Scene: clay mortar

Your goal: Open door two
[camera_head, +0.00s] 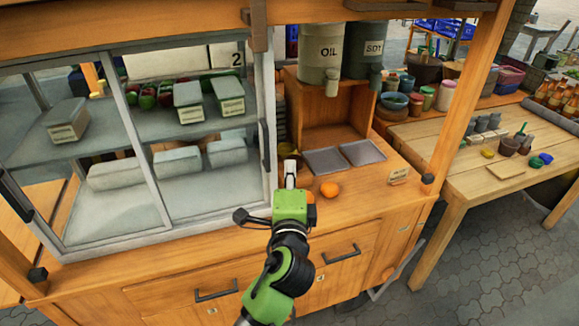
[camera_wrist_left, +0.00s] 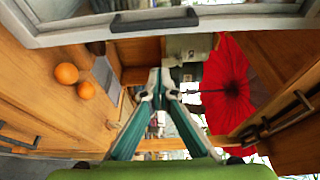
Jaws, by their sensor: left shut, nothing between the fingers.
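Door two (camera_head: 200,140) is the right-hand glass pane of the display cabinet, in a grey frame with a "2" (camera_head: 236,57) showing at its upper right. It looks closed. Its dark upright handle (camera_head: 264,146) is on the right side of the frame; the handle also shows at the top of the left wrist view (camera_wrist_left: 155,20). My left gripper (camera_head: 290,170) is just right of the door's lower right edge, above the wooden counter. Its fingers are together and empty in the wrist view (camera_wrist_left: 161,88), apart from the handle. My right gripper is not in view.
Oranges (camera_head: 330,189) lie on the counter (camera_head: 350,203) beside my gripper. Grey trays (camera_head: 362,152) and OIL (camera_head: 321,50) and SOY (camera_head: 369,50) containers stand behind. Packages (camera_head: 227,95) are inside the cabinet. Another wooden table (camera_head: 470,150) is at right.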

